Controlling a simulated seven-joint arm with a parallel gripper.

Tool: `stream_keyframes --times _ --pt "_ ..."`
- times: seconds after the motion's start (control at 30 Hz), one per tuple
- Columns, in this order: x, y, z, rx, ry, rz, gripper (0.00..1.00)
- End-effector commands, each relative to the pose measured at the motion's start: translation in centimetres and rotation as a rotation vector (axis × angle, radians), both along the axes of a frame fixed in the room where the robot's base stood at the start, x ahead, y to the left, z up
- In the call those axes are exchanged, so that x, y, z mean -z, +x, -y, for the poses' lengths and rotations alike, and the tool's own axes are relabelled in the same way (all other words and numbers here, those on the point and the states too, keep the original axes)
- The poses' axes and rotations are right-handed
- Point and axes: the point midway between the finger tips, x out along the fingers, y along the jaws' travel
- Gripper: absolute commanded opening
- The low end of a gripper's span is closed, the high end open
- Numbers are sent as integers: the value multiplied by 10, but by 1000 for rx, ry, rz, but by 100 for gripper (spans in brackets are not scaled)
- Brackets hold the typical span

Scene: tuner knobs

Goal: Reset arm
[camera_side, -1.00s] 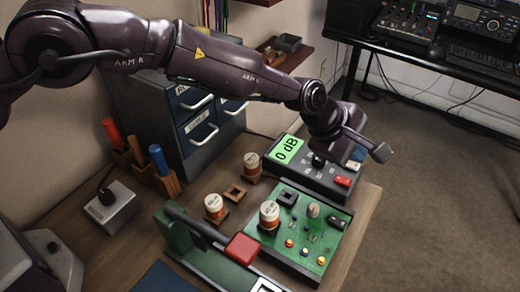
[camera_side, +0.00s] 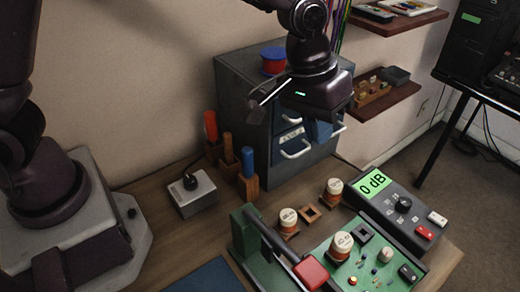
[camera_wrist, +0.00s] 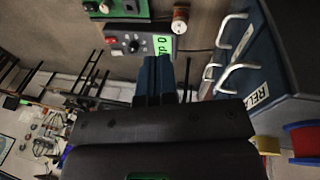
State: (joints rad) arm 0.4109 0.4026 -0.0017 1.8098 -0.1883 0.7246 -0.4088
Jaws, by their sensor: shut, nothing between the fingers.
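My gripper (camera_side: 320,132) hangs in the air in front of the blue-grey drawer cabinet (camera_side: 236,92), above the back of the bench. Its blue fingers are shut together and empty; they also show in the wrist view (camera_wrist: 153,78). The dark tuner box (camera_side: 388,188) sits on the bench to the lower right of my gripper, apart from it. Its green display (camera_side: 374,184) reads "0 dB", and it has a black knob (camera_side: 403,204), a red button and a white button. The box also shows in the wrist view (camera_wrist: 118,44).
A green circuit board (camera_side: 372,262) and a green press with a red handle end (camera_side: 311,272) stand at the bench front. Orange-and-white cylinders (camera_side: 288,220) stand nearby. Tools in wooden holders (camera_side: 248,185) and a grey switch box (camera_side: 192,193) are left. Shelves (camera_side: 385,92) are behind.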

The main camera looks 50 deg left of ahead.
Motion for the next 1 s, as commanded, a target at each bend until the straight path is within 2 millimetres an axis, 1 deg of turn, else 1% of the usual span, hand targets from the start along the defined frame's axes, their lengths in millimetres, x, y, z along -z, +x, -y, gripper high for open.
stream_keyframes --times 0.03,0.07,0.1,0.17,0.2,0.27,0.3,0.4,0.5,0.53,0.6,0.7,0.83,1.0 --pt "-19 -15 -22 44 22 18 0" --pt "-27 -24 -34 72 36 27 0" --pt "-37 -37 -49 106 55 37 0" --pt "-50 -56 -71 150 81 53 0" --pt "-58 -69 -85 176 100 64 0" --pt "-67 -89 -104 206 124 81 0" --pt "-73 -103 -116 222 140 95 0" --pt "-83 -136 -143 239 177 133 0" --pt "-90 -164 -164 216 206 178 0" --pt "-92 -171 -169 201 211 194 0" --pt "-96 -183 -178 165 221 235 0" --pt "-105 -192 -186 120 228 296 0" --pt "-117 -195 -192 82 234 354 0" --pt "-119 -194 -194 69 236 358 0"
